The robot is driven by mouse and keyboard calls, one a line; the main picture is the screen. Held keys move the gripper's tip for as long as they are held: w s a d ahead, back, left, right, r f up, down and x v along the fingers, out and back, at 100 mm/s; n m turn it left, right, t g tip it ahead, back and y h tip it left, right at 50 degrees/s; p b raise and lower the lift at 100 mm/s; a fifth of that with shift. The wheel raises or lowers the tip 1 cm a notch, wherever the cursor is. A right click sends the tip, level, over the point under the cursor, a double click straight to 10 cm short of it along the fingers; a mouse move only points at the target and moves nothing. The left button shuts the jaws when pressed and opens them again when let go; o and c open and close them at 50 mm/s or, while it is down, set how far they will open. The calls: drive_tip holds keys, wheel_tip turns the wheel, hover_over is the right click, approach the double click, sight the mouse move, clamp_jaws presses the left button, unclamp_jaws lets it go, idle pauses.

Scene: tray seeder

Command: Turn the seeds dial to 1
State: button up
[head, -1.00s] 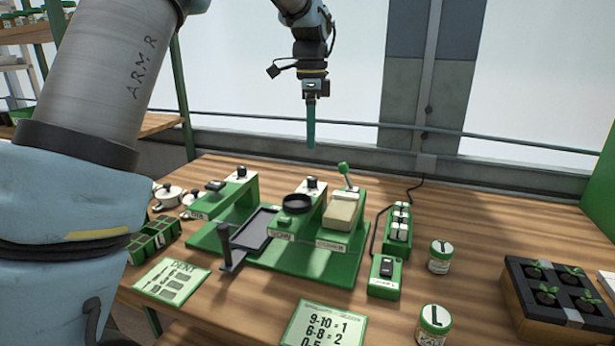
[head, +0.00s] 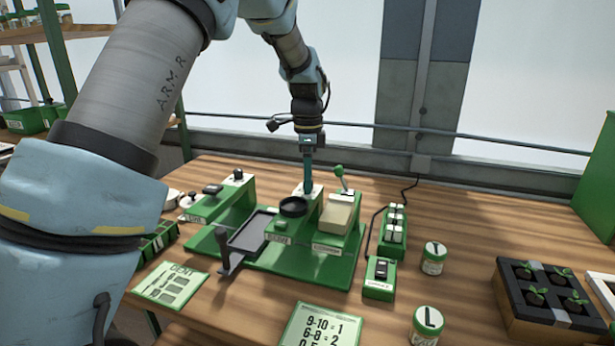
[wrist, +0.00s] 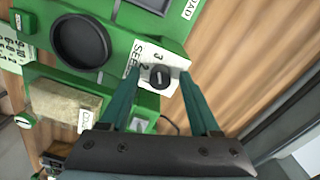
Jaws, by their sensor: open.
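The seeds dial (wrist: 159,77) is a small black knob on a white plate marked SEEDS, on the green machine. Digits 2 and 3 are legible beside it; the other marks are hidden, and I cannot tell where the knob points. My gripper (wrist: 160,80) is open, its green fingertips on either side of the knob in the picture. I cannot tell whether they touch it. In the head view my gripper (head: 308,186) points down over the dial and hides most of it.
A black round hopper (head: 293,207) sits just in front of the dial. A green-knobbed lever (head: 341,177) and a tan block (head: 338,215) stand close on the right. A switch box (head: 380,276), jars (head: 433,258) and a seedling tray (head: 515,300) are further right.

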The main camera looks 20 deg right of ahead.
clamp_jaws()
idle(0.4)
idle(0.4)
drive_tip(key=n+p, duration=0.1)
drive_tip(key=n, duration=0.4)
drive_tip(key=shift+n, duration=0.3)
drive_tip(key=n+p, duration=0.1)
drive_tip(key=n, duration=0.5)
drive_tip(key=n+p, duration=0.1)
drive_tip(key=n, duration=0.5)
drive_tip(key=shift+s+n, duration=0.1)
drive_tip(key=shift+n, duration=0.2)
drive_tip(key=n+p, duration=0.1)
drive_tip(key=n, duration=0.4)
drive_tip(key=shift+n, duration=0.3)
